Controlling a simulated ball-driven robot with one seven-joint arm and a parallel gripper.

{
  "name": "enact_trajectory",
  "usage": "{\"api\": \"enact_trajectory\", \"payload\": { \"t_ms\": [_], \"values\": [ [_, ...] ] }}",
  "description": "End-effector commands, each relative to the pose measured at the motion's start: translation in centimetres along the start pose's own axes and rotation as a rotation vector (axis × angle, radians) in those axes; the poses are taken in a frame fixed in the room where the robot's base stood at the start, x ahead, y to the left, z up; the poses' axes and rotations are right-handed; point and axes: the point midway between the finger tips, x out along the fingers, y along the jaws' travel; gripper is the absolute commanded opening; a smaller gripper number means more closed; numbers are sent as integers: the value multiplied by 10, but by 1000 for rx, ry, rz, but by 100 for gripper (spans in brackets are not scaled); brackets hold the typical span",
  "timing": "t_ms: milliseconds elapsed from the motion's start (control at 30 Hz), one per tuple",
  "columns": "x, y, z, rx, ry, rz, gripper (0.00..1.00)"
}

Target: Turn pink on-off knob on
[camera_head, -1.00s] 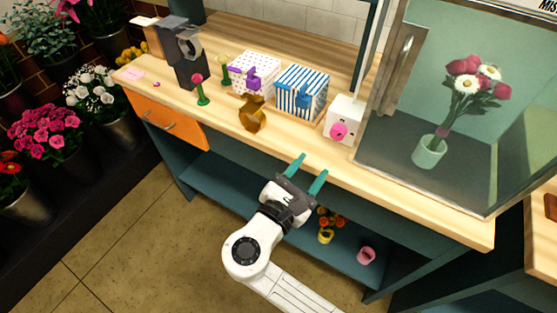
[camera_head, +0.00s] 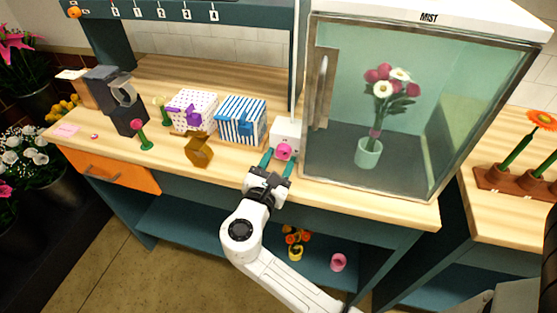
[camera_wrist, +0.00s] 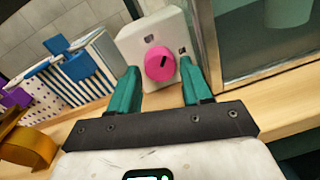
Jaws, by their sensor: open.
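The pink knob (camera_head: 284,151) sits on the front of a white box (camera_head: 287,130) on the counter, just left of the glass cabinet. In the wrist view the knob (camera_wrist: 160,63) is round with a dark mark near its upper right, and the white box (camera_wrist: 140,38) carries small dark symbols above and to the right of it. My gripper (camera_head: 278,160) is open, its two teal fingers pointing at the box. In the wrist view the gripper (camera_wrist: 158,85) has a finger on each side of the knob, lower in the picture; contact is not visible.
The glass mist cabinet (camera_head: 312,110), holding a vase of flowers (camera_head: 368,153), stands close on the right. A blue striped box (camera_head: 241,121), a purple-ribboned dotted box (camera_head: 191,110) and a gold object (camera_head: 199,150) stand to the left. The wooden counter edge (camera_head: 350,197) runs below.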

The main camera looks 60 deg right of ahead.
Motion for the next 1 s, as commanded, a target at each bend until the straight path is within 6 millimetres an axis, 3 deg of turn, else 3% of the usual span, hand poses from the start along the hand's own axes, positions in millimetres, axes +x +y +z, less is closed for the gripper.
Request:
{"api": "enact_trajectory", "payload": {
  "t_ms": [267,700,1000],
  "values": [
    [2,0,0,0,0,0,48],
    [1,0,0,0,0,0,8],
    [1,0,0,36,2,-1,7]
  ]
}}
